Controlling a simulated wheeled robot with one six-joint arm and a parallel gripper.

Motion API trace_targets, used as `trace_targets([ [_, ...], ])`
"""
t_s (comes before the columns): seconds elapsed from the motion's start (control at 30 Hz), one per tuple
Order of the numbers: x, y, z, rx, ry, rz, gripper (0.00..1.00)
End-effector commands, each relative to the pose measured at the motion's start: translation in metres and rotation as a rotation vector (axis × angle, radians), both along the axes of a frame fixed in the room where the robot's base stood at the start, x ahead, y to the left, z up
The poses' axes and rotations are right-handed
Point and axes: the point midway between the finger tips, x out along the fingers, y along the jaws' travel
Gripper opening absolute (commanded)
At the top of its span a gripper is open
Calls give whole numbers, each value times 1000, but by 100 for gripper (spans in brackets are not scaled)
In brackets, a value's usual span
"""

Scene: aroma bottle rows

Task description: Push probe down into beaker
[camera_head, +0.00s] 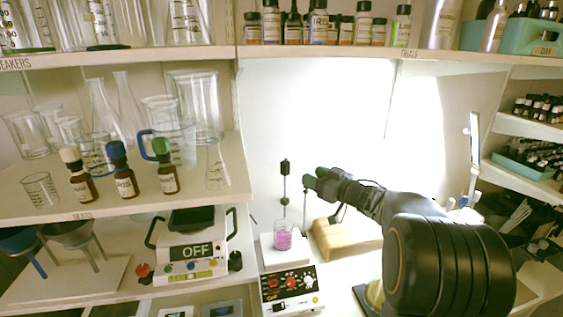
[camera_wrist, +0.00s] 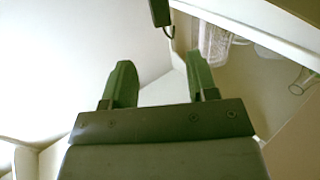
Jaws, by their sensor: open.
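A small glass beaker (camera_head: 283,235) with pink liquid stands upright on the white plate (camera_head: 290,252) of a stirrer with a black control panel. Behind it rises a thin dark upright rod with black blocks (camera_head: 285,182), which looks like the probe and its stand. I cannot tell which part is the probe or whether its tip is in the liquid. My gripper (camera_head: 313,182) is just right of the rod, above and right of the beaker. In the wrist view its green fingers (camera_wrist: 160,72) are apart with nothing between them. A black piece (camera_wrist: 160,12) shows beyond them.
A wooden block (camera_head: 345,240) lies right of the stirrer, below my arm. Several brown bottles (camera_head: 122,172) and glass vessels stand on the left shelf. The bright back wall leaves open room above the stirrer.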

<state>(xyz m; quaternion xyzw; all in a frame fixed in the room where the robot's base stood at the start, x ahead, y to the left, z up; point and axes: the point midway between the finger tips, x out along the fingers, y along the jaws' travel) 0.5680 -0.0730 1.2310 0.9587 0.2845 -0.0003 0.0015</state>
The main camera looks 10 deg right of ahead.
Motion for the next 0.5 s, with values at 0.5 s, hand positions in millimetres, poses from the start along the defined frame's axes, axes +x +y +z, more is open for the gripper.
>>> trace_targets([
  [0.5, 73, 52, 1, 3, 1, 18, 53],
])
